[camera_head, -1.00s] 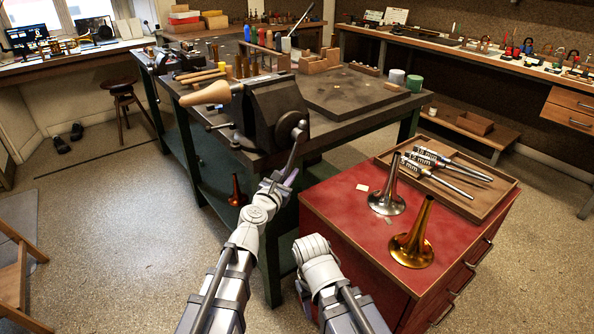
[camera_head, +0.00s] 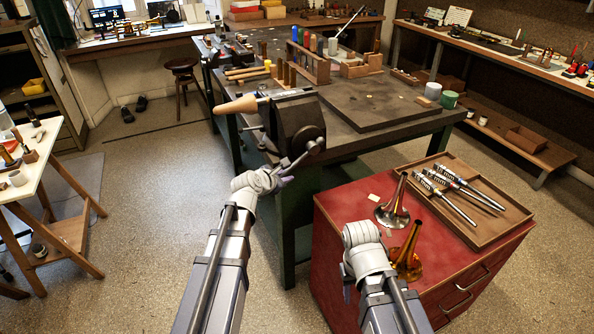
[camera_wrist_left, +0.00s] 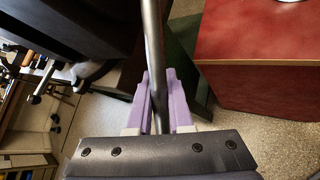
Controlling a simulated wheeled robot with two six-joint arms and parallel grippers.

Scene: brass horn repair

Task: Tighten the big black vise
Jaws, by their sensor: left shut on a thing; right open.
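The big black vise (camera_head: 298,122) is mounted at the near corner of the dark workbench. A pale wooden cone on a rod (camera_head: 236,105) sticks out to its left. The vise's metal handle (camera_head: 303,158) slants down to the left from the screw at its front. My left gripper (camera_head: 284,178) is shut on the handle's lower end. In the left wrist view, the handle bar (camera_wrist_left: 153,55) runs between the purple fingers (camera_wrist_left: 158,103). My right arm's wrist is over the red cabinet's near left side, and its fingers are hidden.
The red cabinet (camera_head: 345,215) stands right of the vise, with a silver bell (camera_head: 393,212), a brass bell (camera_head: 408,262) and a wooden tray (camera_head: 515,213) of metal valve parts on top. Open floor lies to the left, before a white table (camera_head: 30,185).

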